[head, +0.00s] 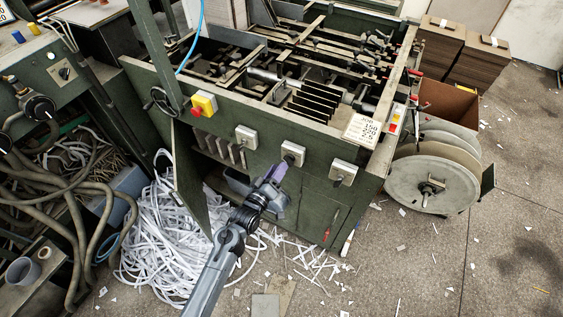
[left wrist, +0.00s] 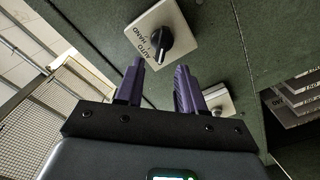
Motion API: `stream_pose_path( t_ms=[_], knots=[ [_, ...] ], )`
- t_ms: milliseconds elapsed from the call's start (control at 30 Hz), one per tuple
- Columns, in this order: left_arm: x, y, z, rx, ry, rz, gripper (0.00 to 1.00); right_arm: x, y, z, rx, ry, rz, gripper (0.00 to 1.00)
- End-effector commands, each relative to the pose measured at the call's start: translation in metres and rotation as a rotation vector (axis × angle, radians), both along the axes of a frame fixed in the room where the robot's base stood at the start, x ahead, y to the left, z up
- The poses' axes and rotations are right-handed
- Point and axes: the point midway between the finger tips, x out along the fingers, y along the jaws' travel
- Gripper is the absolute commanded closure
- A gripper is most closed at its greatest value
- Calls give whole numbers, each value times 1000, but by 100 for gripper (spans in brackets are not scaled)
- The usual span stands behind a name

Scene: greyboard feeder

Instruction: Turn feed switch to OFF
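Several pale switch boxes with dark knobs are on the green machine's front panel: a left one (head: 246,137), a middle one (head: 292,152) and a right one (head: 343,171). Their labels are too small to read in the head view. My left gripper (head: 275,174) is just below and left of the middle box. In the left wrist view, my left gripper (left wrist: 158,72) has its purple fingers apart with nothing between them. Beyond the fingertips is a switch box (left wrist: 158,22) reading HAND and AUTO, with a black knob (left wrist: 171,42). My right gripper is not in view.
A yellow box with a red button (head: 203,105) is left of the switches, near a handwheel (head: 166,100). An open panel door (head: 189,180) and shredded strips (head: 165,240) lie left of my arm. Reels (head: 432,178) stand at right.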

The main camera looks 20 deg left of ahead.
Motion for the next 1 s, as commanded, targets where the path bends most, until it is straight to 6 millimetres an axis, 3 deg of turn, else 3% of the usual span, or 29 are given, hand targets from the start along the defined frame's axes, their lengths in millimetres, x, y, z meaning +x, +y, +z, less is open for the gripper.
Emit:
stream_pose_path(
  t_ms=[200,400,1000],
  knots=[
    [-39,4,0,-1,2,1,62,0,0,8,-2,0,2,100],
    [-59,6,0,-1,2,0,62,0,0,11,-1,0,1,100],
    [-66,6,-1,-1,2,1,62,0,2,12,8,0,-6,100]
  ],
)
